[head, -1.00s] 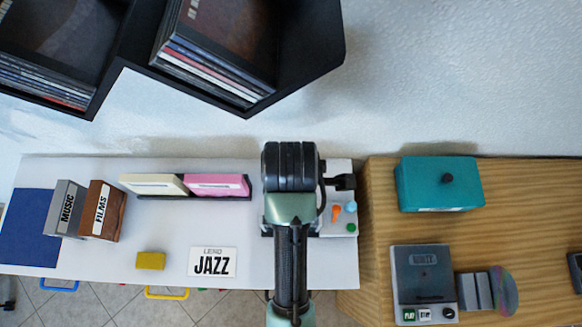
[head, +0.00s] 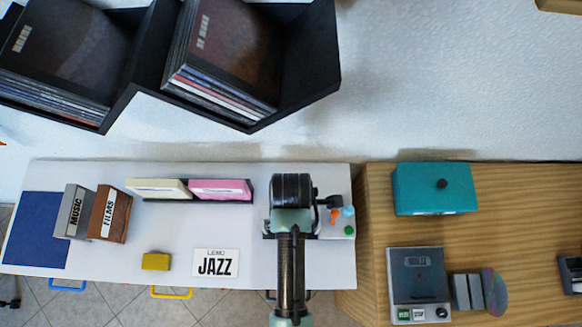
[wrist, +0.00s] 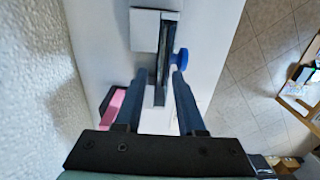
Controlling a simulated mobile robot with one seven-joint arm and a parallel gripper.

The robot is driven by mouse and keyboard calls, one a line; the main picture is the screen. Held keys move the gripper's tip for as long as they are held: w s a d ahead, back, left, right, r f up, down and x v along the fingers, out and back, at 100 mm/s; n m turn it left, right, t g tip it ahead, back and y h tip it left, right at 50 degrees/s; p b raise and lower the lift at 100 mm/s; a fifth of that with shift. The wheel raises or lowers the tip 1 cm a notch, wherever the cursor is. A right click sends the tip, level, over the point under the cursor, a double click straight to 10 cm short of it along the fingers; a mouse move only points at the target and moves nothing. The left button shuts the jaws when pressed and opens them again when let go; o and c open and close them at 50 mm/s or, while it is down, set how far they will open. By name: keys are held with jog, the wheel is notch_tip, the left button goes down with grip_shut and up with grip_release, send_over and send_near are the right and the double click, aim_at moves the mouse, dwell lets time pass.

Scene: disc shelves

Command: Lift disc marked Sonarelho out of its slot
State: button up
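My gripper (wrist: 163,72) is in the wrist view, with its two dark blue fingers reaching forward and spread apart. A narrow dark upright piece (wrist: 160,88) stands between the fingertips, with a pale grey block (wrist: 145,30) beside it. I cannot tell whether that dark piece is a disc or part of a slot, and a gap seems to show on either side. No marking that reads Sonarelho is legible in any view. In the head view my arm covers the spot under the gripper at the right end of the white table.
Black wall shelves (head: 300,112) with discs hang at upper left. On the white table (head: 200,225) are cream (head: 157,188) and pink (head: 220,189) cases, two boxes and a JAZZ card (head: 215,262). A blue round piece (wrist: 182,60) is close to the right finger. A teal box (head: 433,188) stands right.

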jog(key=shift+w+f+p, duration=0.1)
jog(key=shift+f+p, duration=0.2)
jog(key=shift+f, duration=1.5)
grip_shut()
